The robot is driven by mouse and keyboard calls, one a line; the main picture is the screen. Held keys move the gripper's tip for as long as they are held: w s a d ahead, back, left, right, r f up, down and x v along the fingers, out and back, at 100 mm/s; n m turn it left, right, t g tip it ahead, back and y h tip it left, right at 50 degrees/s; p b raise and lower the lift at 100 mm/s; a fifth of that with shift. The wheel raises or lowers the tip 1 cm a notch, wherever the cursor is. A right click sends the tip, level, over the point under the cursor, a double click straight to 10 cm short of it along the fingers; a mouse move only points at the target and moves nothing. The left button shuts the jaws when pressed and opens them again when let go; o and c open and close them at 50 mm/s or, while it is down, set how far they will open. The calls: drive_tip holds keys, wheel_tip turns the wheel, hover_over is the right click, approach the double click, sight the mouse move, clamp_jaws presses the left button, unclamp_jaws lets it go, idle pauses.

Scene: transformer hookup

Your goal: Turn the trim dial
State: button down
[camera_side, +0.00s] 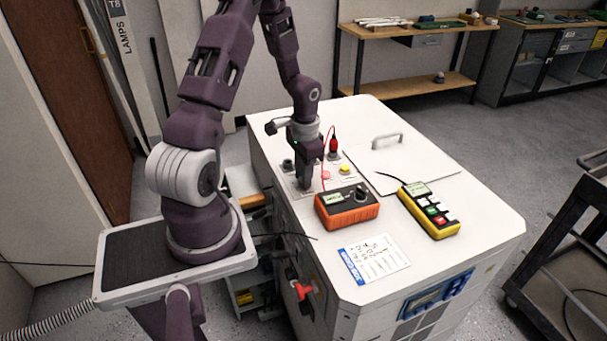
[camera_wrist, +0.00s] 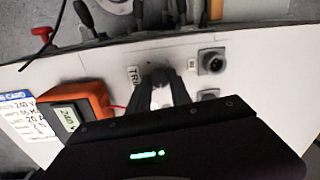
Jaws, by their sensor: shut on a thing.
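The trim dial (camera_wrist: 157,73) is a dark round knob on the white cabinet top, beside a label reading "TRI" (camera_wrist: 133,76) that is partly cut off by my gripper. My gripper (camera_side: 304,187) points down onto the panel near the orange meter; in the wrist view its two dark fingers (camera_wrist: 160,84) are closed in around the dial. The fingers hide most of the dial, so its pointer and setting cannot be read. In the side view the dial is hidden behind my gripper.
An orange meter (camera_side: 347,210) stands close right of my gripper, with a red lead running to a red plug (camera_side: 333,146). Red (camera_side: 326,174) and yellow (camera_side: 345,168) buttons are nearby. A yellow control box (camera_side: 429,211) and a printed card (camera_side: 373,259) lie farther right and in front.

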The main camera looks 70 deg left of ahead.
drive_tip(key=shift+m, duration=0.5)
drive_tip(key=c, duration=1.2)
unclamp_jaws()
wheel_tip(320, 180, up, 7)
drive_tip(key=shift+d+r, duration=0.1)
drive_tip(key=shift+d, duration=0.05)
